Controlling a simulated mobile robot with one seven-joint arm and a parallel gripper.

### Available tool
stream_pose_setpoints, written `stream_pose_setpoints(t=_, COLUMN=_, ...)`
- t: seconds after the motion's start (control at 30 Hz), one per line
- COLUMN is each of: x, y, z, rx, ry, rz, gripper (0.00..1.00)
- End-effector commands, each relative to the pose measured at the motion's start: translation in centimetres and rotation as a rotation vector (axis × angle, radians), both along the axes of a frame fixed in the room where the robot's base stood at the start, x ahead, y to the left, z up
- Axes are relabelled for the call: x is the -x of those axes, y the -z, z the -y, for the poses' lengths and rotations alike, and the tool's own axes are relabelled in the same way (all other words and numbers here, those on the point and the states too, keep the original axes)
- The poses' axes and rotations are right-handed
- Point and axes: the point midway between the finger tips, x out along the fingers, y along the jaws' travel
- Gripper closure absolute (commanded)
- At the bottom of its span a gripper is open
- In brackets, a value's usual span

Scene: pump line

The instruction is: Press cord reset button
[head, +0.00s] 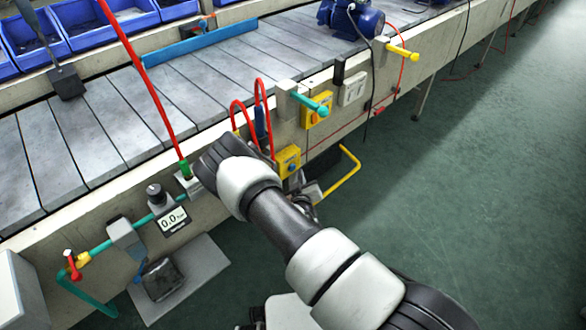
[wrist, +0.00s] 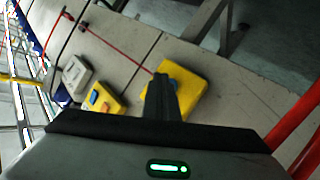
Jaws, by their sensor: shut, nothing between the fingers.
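A yellow box (wrist: 184,88) on the conveyor's side panel lies right behind my gripper (wrist: 161,82) in the wrist view. My gripper is shut and empty, its dark fingertips overlapping the box's left part. I cannot tell whether they touch it. A red cord (wrist: 120,52) runs to this box. The same box (head: 288,160) shows in the head view just beyond my arm. Its button face is largely covered by my fingers in the wrist view. My gripper's fingertips cannot be made out in the head view.
A second yellow box (wrist: 104,98) with orange and blue parts and a grey switch box (wrist: 76,73) sit beside it.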

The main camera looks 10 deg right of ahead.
Motion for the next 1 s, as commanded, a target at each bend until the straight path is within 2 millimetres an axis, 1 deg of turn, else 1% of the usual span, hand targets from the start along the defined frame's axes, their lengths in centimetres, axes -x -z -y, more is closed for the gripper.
stream_pose_setpoints(t=0.17, x=0.2, y=0.0, z=0.2, rx=0.001, ry=0.001, rz=-0.001, gripper=1.0)
stream_pose_setpoints(t=0.63, x=3.7, y=0.0, z=2.7, rx=0.002, ry=0.001, rz=-0.003, gripper=1.0)
stream_pose_setpoints(t=0.77, x=4.1, y=0.0, z=2.9, rx=0.001, ry=0.0, rz=-0.001, gripper=1.0)
stream_pose_setpoints(t=1.0, x=4.1, y=0.0, z=3.0, rx=0.001, ry=0.0, rz=-0.001, gripper=1.0)
